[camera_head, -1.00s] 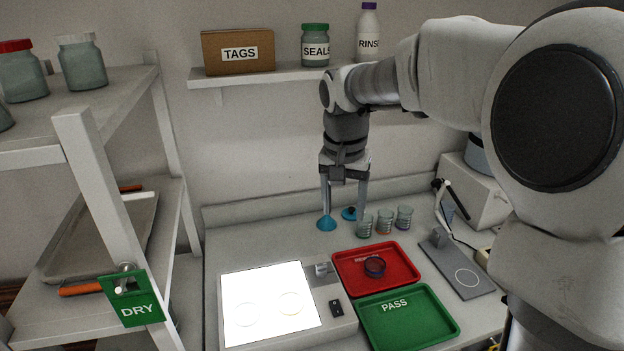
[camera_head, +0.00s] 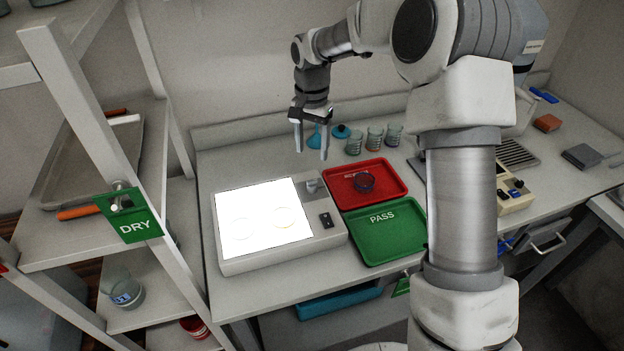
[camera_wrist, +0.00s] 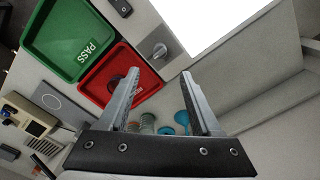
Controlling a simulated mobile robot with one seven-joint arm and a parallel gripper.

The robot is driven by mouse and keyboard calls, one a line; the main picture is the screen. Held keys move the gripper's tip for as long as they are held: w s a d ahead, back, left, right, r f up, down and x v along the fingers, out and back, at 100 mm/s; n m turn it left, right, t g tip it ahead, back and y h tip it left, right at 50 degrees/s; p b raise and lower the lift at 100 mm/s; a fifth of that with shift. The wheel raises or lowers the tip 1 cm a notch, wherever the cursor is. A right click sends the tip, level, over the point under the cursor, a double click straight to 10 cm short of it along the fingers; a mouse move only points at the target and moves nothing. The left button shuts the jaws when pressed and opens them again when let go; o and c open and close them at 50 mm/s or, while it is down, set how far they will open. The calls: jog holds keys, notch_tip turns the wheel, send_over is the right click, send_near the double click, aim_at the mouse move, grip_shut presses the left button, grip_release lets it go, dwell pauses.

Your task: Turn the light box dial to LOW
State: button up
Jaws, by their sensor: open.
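The light box (camera_head: 275,252) sits on the bench with its panel glowing white. Its dial (camera_head: 312,186) is a small grey knob on a grey plate at the box's back right corner. The dial also shows in the wrist view (camera_wrist: 158,51), above and between my fingertips. Its LOW marking is too small to read. My gripper (camera_head: 311,154) is open and empty, pointing down above the bench behind the dial. In the wrist view its two fingers (camera_wrist: 160,75) are spread apart, and neither touches the dial.
A red tray (camera_head: 392,200) holding a dark round dish and a green PASS tray (camera_head: 365,254) lie right of the light box. A black switch (camera_head: 326,220) is on the box in front of the dial. Several glass beakers (camera_head: 374,138) and a blue funnel (camera_head: 314,138) stand behind.

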aim_at(312, 185)
notch_tip(312, 185, down, 11)
jog(key=shift+f, duration=0.1)
dwell(0.3)
grip_shut()
